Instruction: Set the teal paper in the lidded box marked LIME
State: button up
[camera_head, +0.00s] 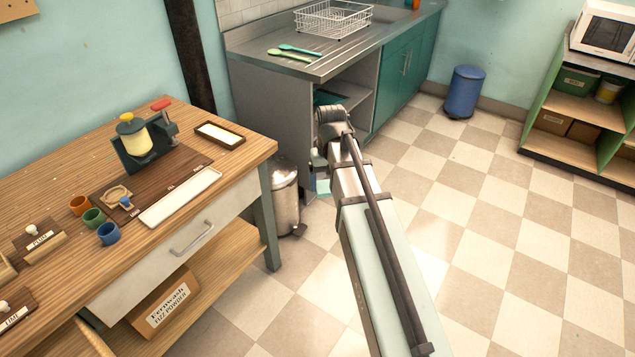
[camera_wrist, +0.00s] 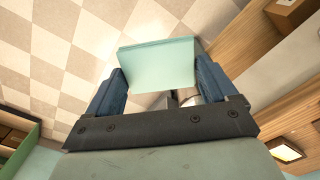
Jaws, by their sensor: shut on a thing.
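The teal paper (camera_wrist: 155,65) is a flat pale sheet held between the two blue fingers of my gripper (camera_wrist: 158,82) in the wrist view. A small part of the paper (camera_head: 323,187) shows below my gripper (camera_head: 320,165) in the head view, partly hidden by my arm. My gripper is in front of the counter, to the right of the wooden table and well away from the boxes. The box marked LIME (camera_head: 14,318) is at the table's lower left, cut off by the picture edge. A white knob (camera_head: 4,306) shows on its lid.
A box marked PLUM (camera_head: 40,242) stands behind the LIME box. Cups (camera_head: 94,217), a white tray (camera_head: 180,196) and a press (camera_head: 140,143) occupy the wooden table (camera_head: 75,155). A metal bin (camera_head: 284,190) stands between table and counter. The tiled floor at right is clear.

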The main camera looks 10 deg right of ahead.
jog(key=s+a+r+n, duration=0.2)
jog(key=s+a+n, duration=0.3)
jog(key=a, duration=2)
jog(key=s+a+r+n, duration=0.1)
jog(key=s+a+n, duration=0.4)
jog(key=a, duration=2.1)
jog(key=s+a+r+n, duration=0.2)
jog(key=s+a, duration=0.6)
jog(key=a, duration=1.7)
jog(key=w+a+r+m, duration=0.1)
jog(key=a, duration=0.6)
jog(key=w+a+r+m, duration=0.1)
jog(key=w+a+m, duration=0.1)
jog(key=a, duration=0.6)
jog(key=shift+w+a, duration=0.15)
jog(key=shift+w, duration=0.15)
jog(key=shift+f, duration=2.7)
jog(key=shift+f, duration=0.6)
